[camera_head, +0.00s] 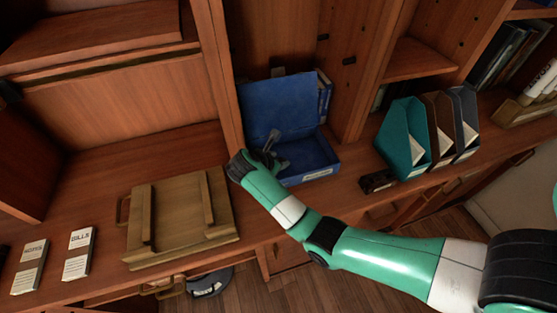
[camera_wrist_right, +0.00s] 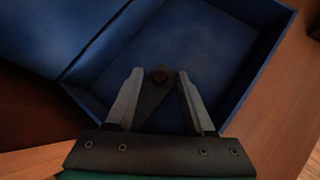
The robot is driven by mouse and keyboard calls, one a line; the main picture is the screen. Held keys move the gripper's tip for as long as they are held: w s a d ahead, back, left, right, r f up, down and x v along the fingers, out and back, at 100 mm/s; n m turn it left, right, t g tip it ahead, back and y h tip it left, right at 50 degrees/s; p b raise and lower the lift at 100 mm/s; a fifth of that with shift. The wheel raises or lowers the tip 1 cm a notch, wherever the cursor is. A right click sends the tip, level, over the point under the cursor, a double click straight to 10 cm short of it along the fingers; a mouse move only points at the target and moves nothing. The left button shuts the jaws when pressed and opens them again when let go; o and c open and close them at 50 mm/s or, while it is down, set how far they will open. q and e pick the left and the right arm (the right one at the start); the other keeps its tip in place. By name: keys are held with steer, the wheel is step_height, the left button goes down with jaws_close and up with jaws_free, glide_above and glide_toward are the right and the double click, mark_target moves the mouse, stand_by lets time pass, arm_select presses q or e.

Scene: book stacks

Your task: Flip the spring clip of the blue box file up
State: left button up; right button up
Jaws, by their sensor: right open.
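The blue box file (camera_head: 312,157) stands open on the shelf, its lid (camera_head: 275,103) raised at the back. Its inside also shows in the right wrist view (camera_wrist_right: 215,45). My right gripper (camera_head: 275,136) is over the left part of the box. In the wrist view its two fingers (camera_wrist_right: 159,74) are apart. A dark, tapered piece (camera_wrist_right: 152,100) with a small brown round knob (camera_wrist_right: 160,76) shows between them; it looks like the spring clip, but I cannot tell its angle or whether the fingers touch it. In the head view the arm and gripper hide the clip.
A wooden tray-like board (camera_head: 178,222) lies to the left, with two small labelled boxes (camera_head: 78,254) beyond it. Teal, brown and dark magazine files (camera_head: 404,135) stand to the right. A small dark object (camera_head: 377,182) lies before them. An upright panel (camera_head: 222,75) rises close left of the box.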

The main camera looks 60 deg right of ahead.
jaws_close()
stand_by(1.3)
